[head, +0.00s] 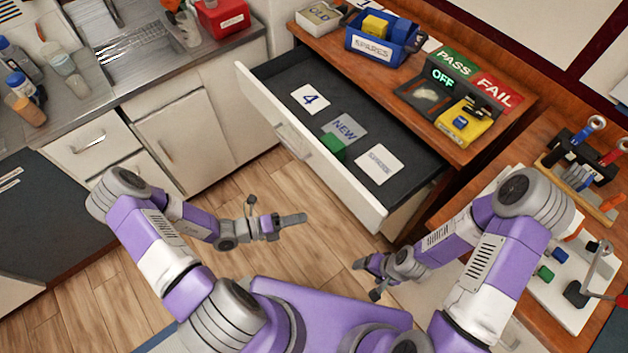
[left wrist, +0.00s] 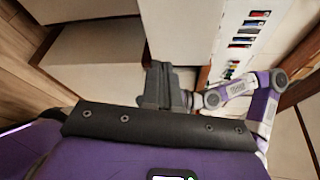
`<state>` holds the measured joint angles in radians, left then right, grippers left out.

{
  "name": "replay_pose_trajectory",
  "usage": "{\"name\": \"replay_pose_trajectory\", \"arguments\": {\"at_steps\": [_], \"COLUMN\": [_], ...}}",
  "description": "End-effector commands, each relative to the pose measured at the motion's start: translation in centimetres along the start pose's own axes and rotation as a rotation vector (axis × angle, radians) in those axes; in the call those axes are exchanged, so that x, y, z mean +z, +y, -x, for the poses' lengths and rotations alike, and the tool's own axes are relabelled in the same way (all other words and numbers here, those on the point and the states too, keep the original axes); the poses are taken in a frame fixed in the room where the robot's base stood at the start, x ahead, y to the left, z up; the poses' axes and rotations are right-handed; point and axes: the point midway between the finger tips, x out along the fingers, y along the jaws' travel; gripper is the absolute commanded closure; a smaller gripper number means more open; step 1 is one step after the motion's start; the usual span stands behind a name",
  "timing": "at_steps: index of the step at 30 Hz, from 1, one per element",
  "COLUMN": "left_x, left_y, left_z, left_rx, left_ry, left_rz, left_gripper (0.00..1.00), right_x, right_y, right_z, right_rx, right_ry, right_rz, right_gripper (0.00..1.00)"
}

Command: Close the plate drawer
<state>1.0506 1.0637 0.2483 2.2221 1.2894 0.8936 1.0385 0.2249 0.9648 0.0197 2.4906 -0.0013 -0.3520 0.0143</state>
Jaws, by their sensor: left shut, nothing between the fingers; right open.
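The plate drawer (head: 377,206) is pulled out from the wooden bench in the head view, with a white front, a bar handle (head: 293,141) and a dark lining. Inside lie a card marked 4 (head: 310,98), a grey plate marked NEW (head: 345,127), a green block (head: 333,147) and a white labelled card (head: 379,164). My left gripper (head: 292,220) is shut and empty, in front of the drawer and apart from it. Its fingers also show in the left wrist view (left wrist: 165,88). My right gripper (head: 366,279) is open and empty, below the drawer's right end in the picture.
On the bench top are a blue SPARES bin (head: 381,48), a PASS/FAIL tester (head: 447,100) with a yellow device and a sign reading OFF. A tool rack (head: 580,160) and white board (head: 570,285) are at right. A sink counter (head: 130,85) is at left. Wooden floor lies below.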

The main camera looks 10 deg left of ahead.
Motion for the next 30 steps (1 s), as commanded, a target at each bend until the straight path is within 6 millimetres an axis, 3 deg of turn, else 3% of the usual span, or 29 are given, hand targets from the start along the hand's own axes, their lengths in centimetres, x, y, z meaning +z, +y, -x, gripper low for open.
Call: {"name": "replay_pose_trajectory", "arguments": {"at_steps": [1,4,7,10,24,30], "left_x": [2.0,5.2,6.8,7.5,10.8,11.9], "left_y": [1.1,1.9,2.2,2.3,2.0,2.0], "left_z": [1.0,2.9,3.9,3.5,-5.1,-7.8], "left_rx": [-0.017,-0.055,-0.08,-0.088,-0.087,-0.086], "left_ry": [-0.117,-0.285,-0.368,-0.389,-0.381,-0.382], "left_rz": [0.091,0.219,0.277,0.293,0.289,0.29], "left_gripper": [1.0,1.0,1.0,1.0,1.0,1.0], "right_x": [0.0,-0.1,-0.1,-0.1,-0.1,-0.2], "right_y": [0.3,0.4,0.5,0.5,1.2,1.4], "right_z": [-0.7,-1.1,-1.3,-1.4,-3.1,-3.8], "right_rx": [0.0,0.0,0.0,0.0,0.0,0.0], "right_ry": [0.0,0.0,0.0,0.0,0.0,0.0], "right_rz": [0.0,0.0,0.0,0.0,0.0,0.0], "right_gripper": [0.22,0.22,0.22,0.22,0.22,0.22]}}
